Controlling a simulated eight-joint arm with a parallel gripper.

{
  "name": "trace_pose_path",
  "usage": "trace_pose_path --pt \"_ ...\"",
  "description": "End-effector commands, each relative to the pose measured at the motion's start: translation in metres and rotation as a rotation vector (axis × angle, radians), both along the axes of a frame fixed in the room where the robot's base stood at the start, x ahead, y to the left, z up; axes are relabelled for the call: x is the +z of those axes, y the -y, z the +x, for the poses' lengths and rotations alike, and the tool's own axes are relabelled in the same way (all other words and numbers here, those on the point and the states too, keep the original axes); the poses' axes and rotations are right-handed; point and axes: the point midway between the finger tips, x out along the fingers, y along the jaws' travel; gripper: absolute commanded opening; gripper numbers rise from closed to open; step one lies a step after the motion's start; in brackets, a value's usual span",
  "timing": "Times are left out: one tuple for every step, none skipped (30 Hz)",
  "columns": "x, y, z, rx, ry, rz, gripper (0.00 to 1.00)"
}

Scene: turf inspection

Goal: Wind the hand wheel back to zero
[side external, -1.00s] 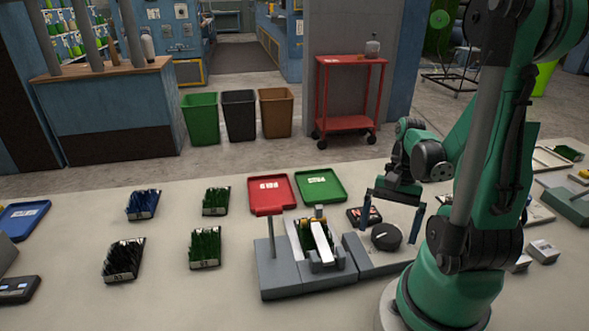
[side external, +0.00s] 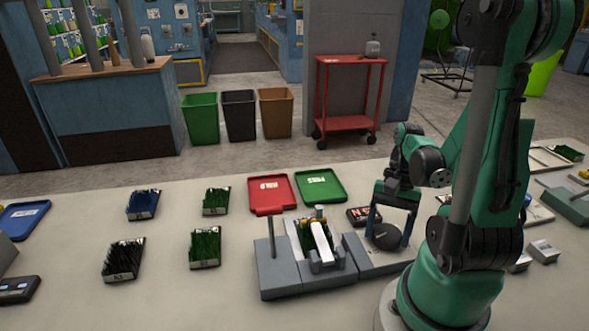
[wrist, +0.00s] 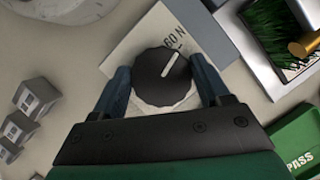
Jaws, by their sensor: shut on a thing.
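The hand wheel is a round black knob (side external: 384,237) with a white pointer line, on the right part of the grey test fixture. It also shows in the wrist view (wrist: 160,77), where its line points up and slightly right, near printing partly reading "60 N". My gripper (side external: 390,234) is down over the knob, with one blue finger on each side. In the wrist view my gripper (wrist: 165,82) is shut on the knob. A grey fixture (side external: 283,279) to the left holds a turf sample (side external: 308,236) under a white lever. A small display (side external: 362,217) lies behind the knob.
Red (side external: 270,192) and green (side external: 320,185) trays lie behind the fixture. Several turf samples, such as one at front left (side external: 123,260), stand to the left. Small grey blocks (wrist: 36,100) lie on the knob's other side. Bare table lies in front of the fixture.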

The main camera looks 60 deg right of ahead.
Motion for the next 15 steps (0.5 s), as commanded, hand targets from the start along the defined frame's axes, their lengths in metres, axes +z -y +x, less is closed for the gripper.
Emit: trace_pose_path --pt "0.0001 0.0 0.0004 0.012 0.0 0.001 0.16" --pt "0.0001 -0.0001 0.0005 0.02 0.001 0.001 0.16" --pt "0.0001 0.0 0.0006 0.036 0.001 0.001 0.16" --pt "0.0001 0.0 0.0006 0.049 0.001 0.001 0.16" --pt "0.0 0.0001 0.0005 0.064 0.0 0.001 0.16" --pt "0.0 0.0002 0.0006 0.087 0.0 0.0 0.16" --pt "0.0 0.0002 0.0006 0.104 -0.001 0.001 0.17" --pt "0.0 0.0002 0.0007 0.126 0.0 0.001 0.17" --pt "0.0 0.0001 0.0007 0.155 -0.001 0.001 0.17" --pt "0.0 0.0001 0.0006 0.179 -0.001 0.001 0.17" --pt "0.0 0.0001 0.0005 0.204 -0.001 0.001 0.17" --pt "0.0 0.0001 0.0006 0.238 -0.001 0.001 0.17" --pt "0.0001 0.0 0.0007 0.267 -0.001 0.0 0.17" --pt "0.0001 0.0001 0.0006 0.295 -0.001 0.0 0.16" --pt "0.0001 0.0001 0.0006 0.333 -0.001 0.0 0.16"
